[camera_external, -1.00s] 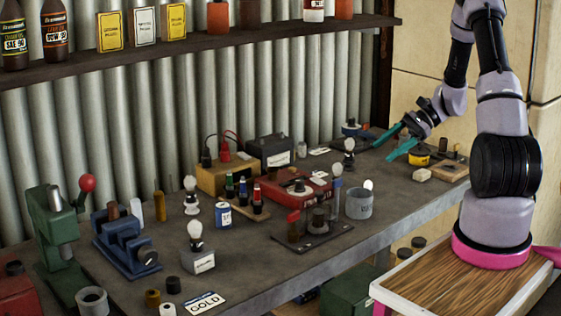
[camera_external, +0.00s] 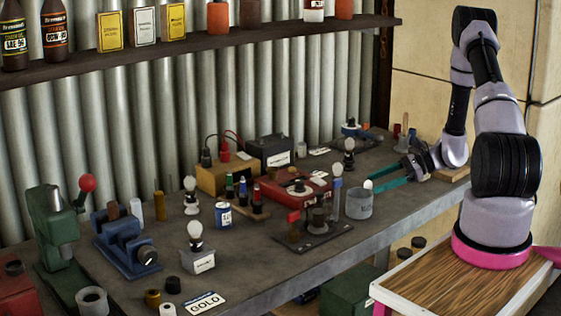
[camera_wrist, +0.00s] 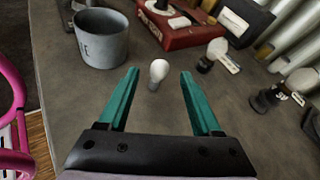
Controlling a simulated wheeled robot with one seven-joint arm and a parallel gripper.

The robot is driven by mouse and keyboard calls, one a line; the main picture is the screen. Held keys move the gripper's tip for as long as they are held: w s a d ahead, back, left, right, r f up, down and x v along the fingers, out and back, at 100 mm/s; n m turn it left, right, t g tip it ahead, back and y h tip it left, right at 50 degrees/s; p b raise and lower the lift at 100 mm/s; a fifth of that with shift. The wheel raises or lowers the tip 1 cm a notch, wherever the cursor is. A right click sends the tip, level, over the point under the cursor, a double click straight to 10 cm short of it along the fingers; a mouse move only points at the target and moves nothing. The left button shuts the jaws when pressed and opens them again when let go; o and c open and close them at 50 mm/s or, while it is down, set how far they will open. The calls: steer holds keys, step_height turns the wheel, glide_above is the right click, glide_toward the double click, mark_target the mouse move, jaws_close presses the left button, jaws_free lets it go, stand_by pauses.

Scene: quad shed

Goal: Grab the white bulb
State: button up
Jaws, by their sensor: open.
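A white bulb (camera_wrist: 158,70) with a grey base stands on the bench in the wrist view, centred between my fingertips. In the external view only its white top (camera_external: 368,184) shows, just behind the rim of the grey cup. My gripper (camera_external: 376,180) is open and low over the bench, its teal fingers pointing left toward the bulb. In the wrist view my gripper (camera_wrist: 159,73) has a finger on each side of the bulb, with a gap on both sides. Nothing is held.
The grey cup (camera_wrist: 101,42) stands close left of my left finger in the wrist view. A bulb on a black holder (camera_wrist: 212,54) stands beyond my right fingertip. A red case (camera_wrist: 168,30) lies farther ahead. Another bulb (camera_wrist: 300,80) is on the right.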

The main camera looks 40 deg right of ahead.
mark_target(368, 185)
steer(key=shift+x, duration=1.95)
jaws_close()
steer(key=shift+r, duration=0.1)
